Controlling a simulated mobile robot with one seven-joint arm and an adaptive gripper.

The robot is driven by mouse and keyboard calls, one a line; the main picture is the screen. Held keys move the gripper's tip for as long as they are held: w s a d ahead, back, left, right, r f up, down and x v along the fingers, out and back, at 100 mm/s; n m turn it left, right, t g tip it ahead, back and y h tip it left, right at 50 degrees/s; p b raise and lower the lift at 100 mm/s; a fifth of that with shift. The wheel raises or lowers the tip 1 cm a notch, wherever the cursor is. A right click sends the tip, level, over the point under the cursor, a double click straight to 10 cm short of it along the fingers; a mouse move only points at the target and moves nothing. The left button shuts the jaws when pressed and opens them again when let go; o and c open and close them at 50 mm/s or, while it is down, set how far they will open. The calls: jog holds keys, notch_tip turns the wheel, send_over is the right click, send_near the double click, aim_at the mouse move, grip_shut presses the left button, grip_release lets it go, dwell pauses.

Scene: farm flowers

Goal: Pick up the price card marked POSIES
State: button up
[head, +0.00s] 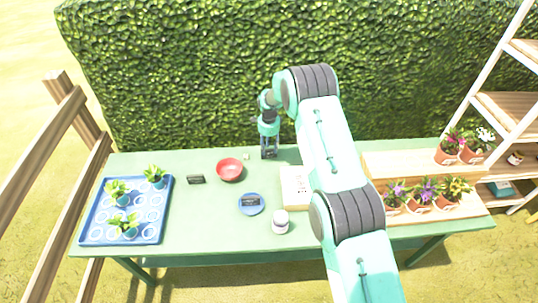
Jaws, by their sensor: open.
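Two small dark cards show in the head view, and their lettering is too small to read, so I cannot tell which is marked POSIES. One dark card (196,180) stands on the green table left of the red bowl. The other dark card (250,201) is on a round blue dish (250,210) near the table's middle. My gripper (269,156) points down over the back part of the table, right of the red bowl. It is open, with nothing visible between its fingers. It is apart from both cards.
A red bowl (230,169) sits between the left card and my gripper. A blue tray (91,237) with potted seedlings is at left. A white-topped jar (281,227) and a pale flat box (290,190) stand near my arm. Potted flowers (425,191) are at right; a hedge (180,60) stands behind.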

aim_at(269, 150)
jog(key=shift+d+f, duration=0.1)
jog(key=shift+f, duration=1.8)
jog(key=shift+c, duration=0.3)
grip_shut()
